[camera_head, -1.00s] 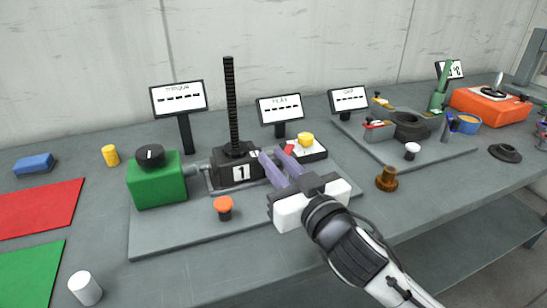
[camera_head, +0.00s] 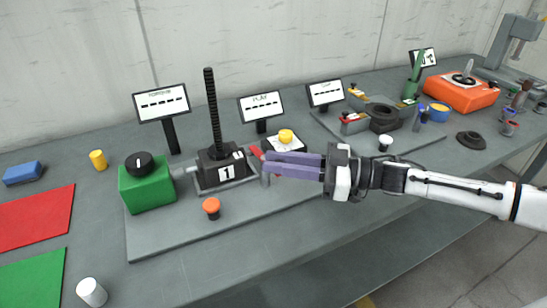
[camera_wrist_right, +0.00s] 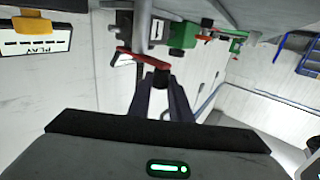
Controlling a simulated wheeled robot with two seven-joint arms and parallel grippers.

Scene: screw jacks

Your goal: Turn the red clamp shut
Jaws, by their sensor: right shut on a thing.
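The red clamp (camera_head: 256,152) is a small red lever on the right side of the black jack block (camera_head: 222,172) marked 1. In the right wrist view its red bar (camera_wrist_right: 143,58) lies across the grey post just beyond my fingers, with a dark end between the fingertips. My right gripper (camera_head: 267,163) reaches in from the right, its purple fingers roughly level and shut at the clamp. It also shows in the wrist view (camera_wrist_right: 160,82). The fingers partly hide the lever and post in the head view. My left gripper is not in view.
A tall black screw (camera_head: 212,110) rises from the jack. A green box (camera_head: 147,187) with a black knob stands left, an orange button (camera_head: 211,207) in front, and a yellow button (camera_head: 286,136) behind my fingers. A second board (camera_head: 400,143) with fixtures lies farther right.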

